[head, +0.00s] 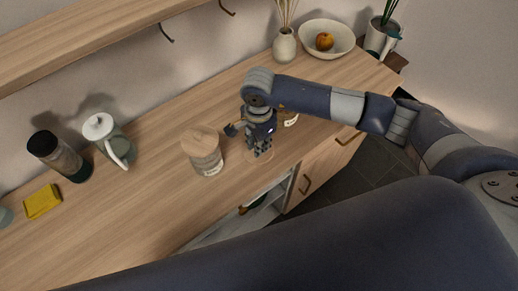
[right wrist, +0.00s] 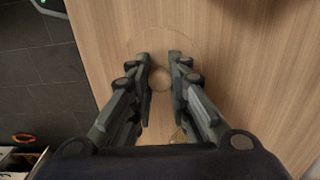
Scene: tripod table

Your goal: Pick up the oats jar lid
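A flat, round wooden lid (right wrist: 187,42) with a small round knob (right wrist: 160,79) shows in the right wrist view. Its colour nearly matches the counter. In the head view a pale round edge (head: 251,158), apparently the same lid, shows under my right gripper (head: 263,152). The fingers of my right gripper (right wrist: 160,55) point down on either side of the knob with a narrow gap between them. I cannot tell whether they touch it. A labelled jar with a wooden lid (head: 203,150) stands left of the gripper. My left gripper is out of view.
A labelled container (head: 291,121) is mostly hidden behind my right gripper. A white-lidded jug (head: 108,140), a dark-topped bottle (head: 58,155) and a yellow sponge (head: 42,202) stand at the left. A vase (head: 285,46) and fruit bowl (head: 340,36) are at the back right. The counter's front edge is close.

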